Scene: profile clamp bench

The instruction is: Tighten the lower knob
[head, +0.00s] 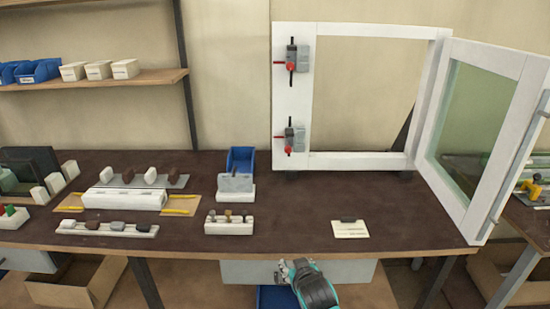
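The lower knob (288,148) is red and sits on the lower grey clamp (296,138), with black arms above and below it. The clamp is fixed to the left post of the white frame (292,100). A matching upper clamp (297,60) with a red knob is higher on the same post. An arm of mine, teal and black, comes in at the bottom edge, apparently my right one. Its gripper (283,272) is at the table's front edge, well below and apart from the lower knob. Its fingers are too small to read. My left gripper is out of view.
A glazed sash (482,130) stands swung open at the right. On the dark bench (300,220) are a blue bin (241,158), a white block rack (229,226) and a white card (350,229). The bench below the frame is mostly clear.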

